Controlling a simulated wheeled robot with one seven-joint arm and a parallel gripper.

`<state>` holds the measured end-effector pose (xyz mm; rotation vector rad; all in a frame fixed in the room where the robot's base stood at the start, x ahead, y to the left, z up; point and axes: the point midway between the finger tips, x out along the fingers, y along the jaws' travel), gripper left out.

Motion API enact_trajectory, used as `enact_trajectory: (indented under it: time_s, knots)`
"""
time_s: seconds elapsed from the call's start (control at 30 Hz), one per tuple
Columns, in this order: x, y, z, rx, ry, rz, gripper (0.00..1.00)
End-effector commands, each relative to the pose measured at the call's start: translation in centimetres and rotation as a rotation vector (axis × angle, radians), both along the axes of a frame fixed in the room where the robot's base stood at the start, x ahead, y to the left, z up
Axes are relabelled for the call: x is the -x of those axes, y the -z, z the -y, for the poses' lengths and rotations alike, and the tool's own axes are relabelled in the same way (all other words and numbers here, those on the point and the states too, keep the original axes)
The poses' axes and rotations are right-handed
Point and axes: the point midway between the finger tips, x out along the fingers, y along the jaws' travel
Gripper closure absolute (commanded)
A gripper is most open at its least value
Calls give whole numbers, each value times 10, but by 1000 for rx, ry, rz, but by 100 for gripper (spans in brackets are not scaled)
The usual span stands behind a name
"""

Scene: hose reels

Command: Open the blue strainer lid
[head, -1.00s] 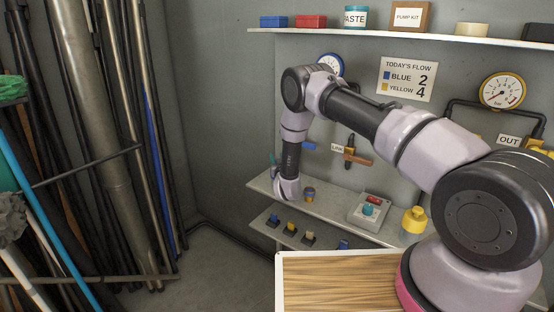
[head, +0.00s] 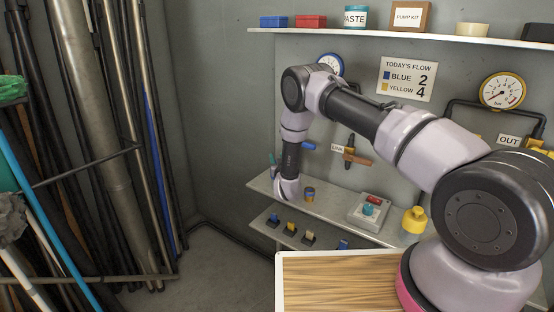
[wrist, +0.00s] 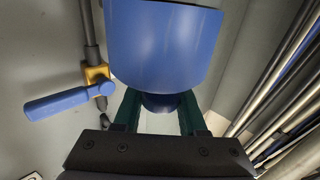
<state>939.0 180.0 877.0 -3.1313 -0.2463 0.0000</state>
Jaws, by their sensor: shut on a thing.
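A large blue cylinder (wrist: 163,42) fills the upper middle of the wrist view, close to the camera. Below it is a narrower, dark blue round part (wrist: 163,102). My gripper (wrist: 160,112) has its two green fingers on either side of this narrower part and is shut on it. I take this blue piece to be the strainer lid, but its seam and the strainer body cannot be made out.
A brass valve with a blue handle (wrist: 57,103) sits just left in the wrist view. In the head view, a small blue-and-yellow pot (head: 309,195) and a button box (head: 370,210) stand right of my wrist on the shelf (head: 335,207). Pipes (head: 115,140) lean at left.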

Motion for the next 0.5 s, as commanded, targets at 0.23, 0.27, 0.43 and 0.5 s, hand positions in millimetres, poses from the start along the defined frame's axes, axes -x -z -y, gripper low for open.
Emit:
enact_trajectory:
  time_s: [0.23, 0.27, 0.43, 0.5]
  knots:
    - [-3, -2, 2, -28, 0, -37, 100]
    - [-4, -3, 3, -35, 0, -46, 100]
    - [-11, -5, 8, -96, 1, -130, 100]
    - [-14, -5, 11, -129, 3, -175, 100]
